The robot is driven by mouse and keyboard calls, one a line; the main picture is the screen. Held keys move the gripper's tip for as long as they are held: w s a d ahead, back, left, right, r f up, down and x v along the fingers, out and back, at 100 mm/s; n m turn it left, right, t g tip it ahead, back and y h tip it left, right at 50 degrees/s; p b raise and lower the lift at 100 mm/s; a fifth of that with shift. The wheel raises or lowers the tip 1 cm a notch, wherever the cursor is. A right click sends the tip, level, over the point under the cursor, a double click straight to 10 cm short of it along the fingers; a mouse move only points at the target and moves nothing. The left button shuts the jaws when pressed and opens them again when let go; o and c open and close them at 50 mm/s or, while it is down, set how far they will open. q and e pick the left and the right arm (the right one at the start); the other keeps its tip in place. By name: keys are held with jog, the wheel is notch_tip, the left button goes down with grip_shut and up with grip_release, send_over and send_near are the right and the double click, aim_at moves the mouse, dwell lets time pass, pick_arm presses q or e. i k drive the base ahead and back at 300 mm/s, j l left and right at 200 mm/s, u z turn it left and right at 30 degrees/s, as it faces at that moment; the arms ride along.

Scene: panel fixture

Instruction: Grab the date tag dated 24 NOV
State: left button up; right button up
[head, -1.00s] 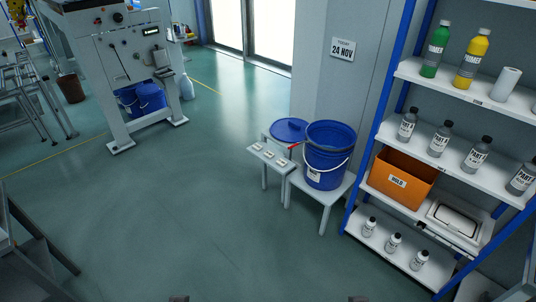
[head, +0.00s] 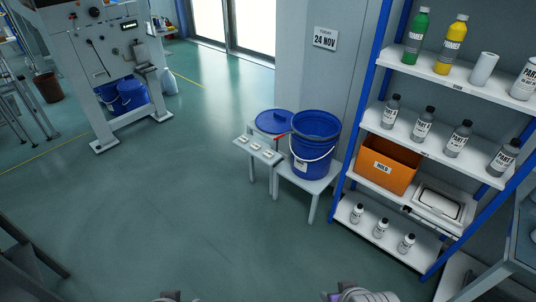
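Parts of my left gripper (head: 172,297) and my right gripper (head: 350,295) show at the bottom edge, far from the tags. Their fingers are cut off, so I cannot see whether they are open.
A blue bucket (head: 313,150) stands on a grey stool beside the tag stand, with a blue lid (head: 274,122) behind. A blue-framed shelf (head: 410,140) with bottles and an orange bin (head: 387,166) stands at right. A machine (head: 105,60) stands at back left. The floor between is clear.

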aim_at(243, 139)
jog(key=i+j+u, duration=0.1)
jog(key=i+j, duration=0.15)
jog(key=i, duration=0.7)
jog(key=i+j, duration=0.15)
jog(key=i, duration=0.8)
jog(key=i+j+u, duration=0.15)
jog(key=i, duration=0.85)
